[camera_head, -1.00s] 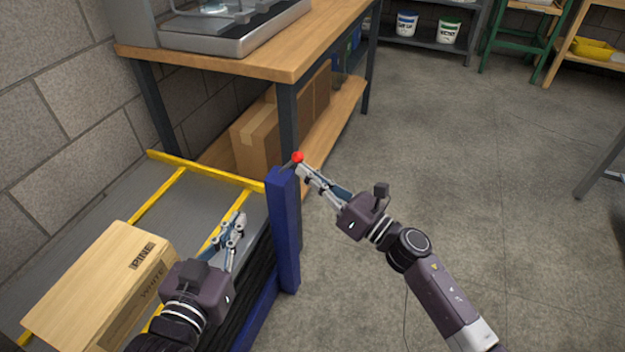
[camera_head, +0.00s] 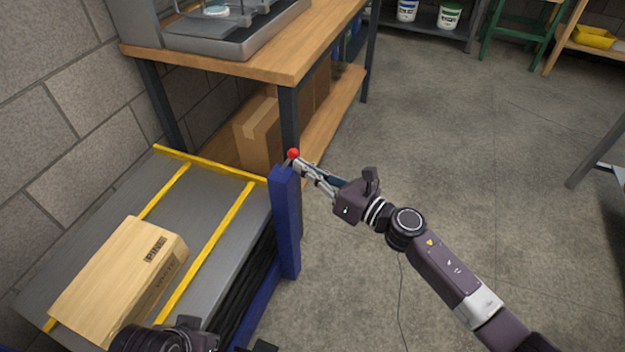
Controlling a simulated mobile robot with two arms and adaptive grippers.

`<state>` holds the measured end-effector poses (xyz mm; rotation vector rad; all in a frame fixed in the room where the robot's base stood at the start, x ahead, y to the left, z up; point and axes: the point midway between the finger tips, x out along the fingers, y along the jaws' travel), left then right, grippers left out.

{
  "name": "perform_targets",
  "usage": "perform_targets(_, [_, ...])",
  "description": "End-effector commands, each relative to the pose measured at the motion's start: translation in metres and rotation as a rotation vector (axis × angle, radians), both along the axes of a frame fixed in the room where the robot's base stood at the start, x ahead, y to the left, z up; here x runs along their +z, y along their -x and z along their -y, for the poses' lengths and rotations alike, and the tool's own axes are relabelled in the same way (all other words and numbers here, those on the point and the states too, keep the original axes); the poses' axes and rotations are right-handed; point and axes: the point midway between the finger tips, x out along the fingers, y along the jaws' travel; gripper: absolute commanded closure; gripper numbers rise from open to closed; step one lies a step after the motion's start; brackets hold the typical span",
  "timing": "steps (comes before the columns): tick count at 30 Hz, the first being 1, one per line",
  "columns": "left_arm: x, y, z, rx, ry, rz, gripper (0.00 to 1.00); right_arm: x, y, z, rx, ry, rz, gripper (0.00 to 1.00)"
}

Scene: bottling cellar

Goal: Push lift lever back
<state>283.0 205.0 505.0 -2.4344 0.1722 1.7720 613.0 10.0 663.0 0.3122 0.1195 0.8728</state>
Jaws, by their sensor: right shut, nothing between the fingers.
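The lift lever shows as a red ball knob (camera_head: 293,154) on a thin rod at the top of a blue post (camera_head: 286,220). A wooden box (camera_head: 110,280) marked "PINE" lies on the lift table. Part of my left arm shows at the bottom edge; its fingers are out of view.
A wooden workbench (camera_head: 275,65) with dark legs stands behind the lift, with a machine on top and a cardboard box (camera_head: 260,130) on its lower shelf. A block wall borders the left.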

Motion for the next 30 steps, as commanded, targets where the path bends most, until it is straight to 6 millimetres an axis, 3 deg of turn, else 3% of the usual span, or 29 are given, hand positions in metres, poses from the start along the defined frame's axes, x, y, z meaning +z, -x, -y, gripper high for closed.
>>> perform_targets(15, [-0.092,-0.012,0.004,-0.007,-0.002,-0.054,1.00,0.010,-0.003,-0.007,0.000,0.053,-0.023,1.00])
perform_targets(30, [-0.152,-0.001,0.003,-0.013,-0.004,-0.083,1.00,0.019,-0.007,-0.016,0.000,0.054,-0.021,1.00])
